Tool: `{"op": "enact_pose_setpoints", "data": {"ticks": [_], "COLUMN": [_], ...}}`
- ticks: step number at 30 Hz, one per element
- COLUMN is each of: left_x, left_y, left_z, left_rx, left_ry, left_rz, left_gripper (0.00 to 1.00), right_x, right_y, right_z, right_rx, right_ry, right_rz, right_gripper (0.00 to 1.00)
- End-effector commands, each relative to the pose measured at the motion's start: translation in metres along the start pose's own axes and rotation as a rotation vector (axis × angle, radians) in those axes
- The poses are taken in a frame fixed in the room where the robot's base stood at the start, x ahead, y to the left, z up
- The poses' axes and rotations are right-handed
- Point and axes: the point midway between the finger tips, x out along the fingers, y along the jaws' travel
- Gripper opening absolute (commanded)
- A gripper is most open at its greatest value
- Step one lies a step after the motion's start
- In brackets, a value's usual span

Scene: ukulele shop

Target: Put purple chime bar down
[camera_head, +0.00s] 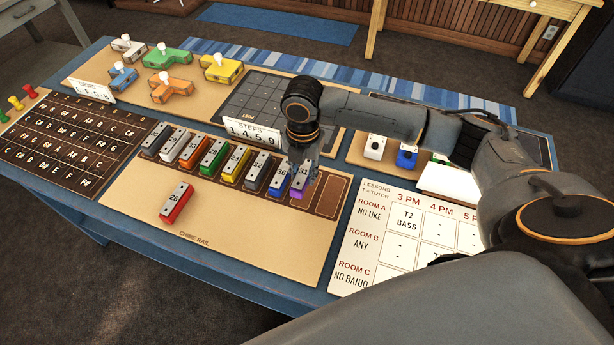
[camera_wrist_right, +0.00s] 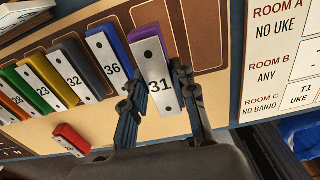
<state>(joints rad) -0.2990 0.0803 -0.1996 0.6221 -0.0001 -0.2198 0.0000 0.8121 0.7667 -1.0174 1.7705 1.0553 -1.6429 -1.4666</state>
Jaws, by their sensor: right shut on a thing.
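The purple chime bar (camera_head: 297,193), with a silver top plate marked 31, is at the right end of the row of bars on the chime rail board (camera_head: 240,232). My right gripper (camera_head: 303,178) is over it. In the right wrist view, the fingers of my right gripper (camera_wrist_right: 160,95) are shut on the purple bar (camera_wrist_right: 154,62), one on each side. The bar is just right of the blue bar 36 (camera_wrist_right: 108,58), slightly angled to it. I cannot tell whether it touches the board. My left gripper is not in view.
Several bars stand in a row to the left, including yellow 23 (camera_head: 234,164). The red bar 26 (camera_head: 177,203) lies apart in front.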

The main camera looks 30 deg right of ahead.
Motion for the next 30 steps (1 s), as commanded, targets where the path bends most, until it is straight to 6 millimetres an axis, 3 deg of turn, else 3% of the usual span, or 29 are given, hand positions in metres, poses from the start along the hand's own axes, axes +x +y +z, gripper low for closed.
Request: {"op": "enact_pose_setpoints", "data": {"ticks": [6,12,24,25,28,30], "left_x": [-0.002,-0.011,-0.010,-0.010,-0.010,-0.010], "left_y": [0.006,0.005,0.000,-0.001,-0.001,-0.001], "left_z": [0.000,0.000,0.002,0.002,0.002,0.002], "left_rx": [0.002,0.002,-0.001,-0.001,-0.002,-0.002], "left_ry": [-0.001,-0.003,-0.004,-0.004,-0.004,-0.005], "left_rz": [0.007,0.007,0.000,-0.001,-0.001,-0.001], "left_gripper": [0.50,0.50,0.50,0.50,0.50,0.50], "right_x": [0.016,0.042,0.049,0.049,0.049,0.049], "right_y": [-0.004,-0.004,-0.003,-0.003,-0.003,-0.003], "right_z": [0.013,0.013,0.012,0.012,0.012,0.012], "right_rx": [0.003,0.001,0.000,0.000,0.000,0.000], "right_ry": [0.000,-0.001,-0.001,-0.001,-0.001,-0.001], "right_rz": [-0.004,-0.002,-0.001,-0.001,0.000,-0.001], "right_gripper": [0.00,0.00,0.00,0.29,0.50,0.50]}}
